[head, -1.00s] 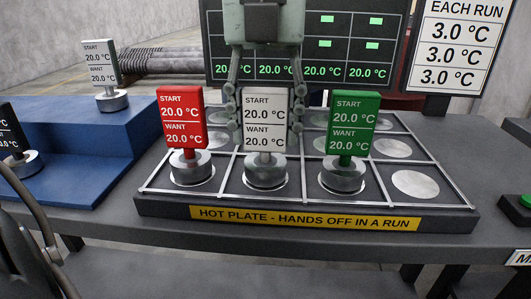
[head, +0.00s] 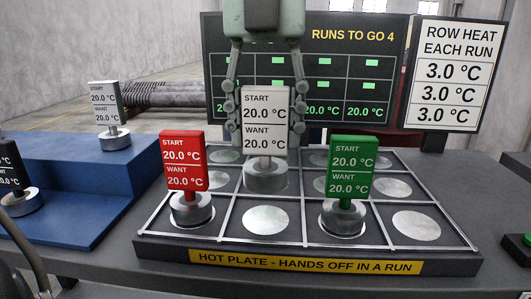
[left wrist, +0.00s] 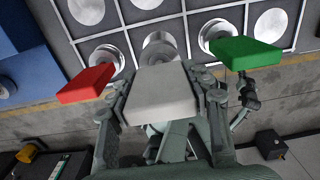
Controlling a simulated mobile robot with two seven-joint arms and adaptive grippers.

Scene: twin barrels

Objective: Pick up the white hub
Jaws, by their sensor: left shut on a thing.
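The white hub (head: 264,118) is a white card reading START 20.0 °C, WANT 20.0 °C on a round metal base. My left gripper (head: 265,107) comes down from above, shut on the card from both sides. The base appears held above the hot plate (head: 447,235), with a bare disc showing below it in the front row. In the left wrist view the card (left wrist: 165,92) sits between the fingers (left wrist: 164,95).
A red hub (head: 186,165) stands at front left of the plate and a green hub (head: 349,170) at front right, both close to the white one. A pale hub (head: 105,105) and a black hub (head: 12,170) stand on blue steps (head: 75,150). A display (head: 350,50) stands behind.

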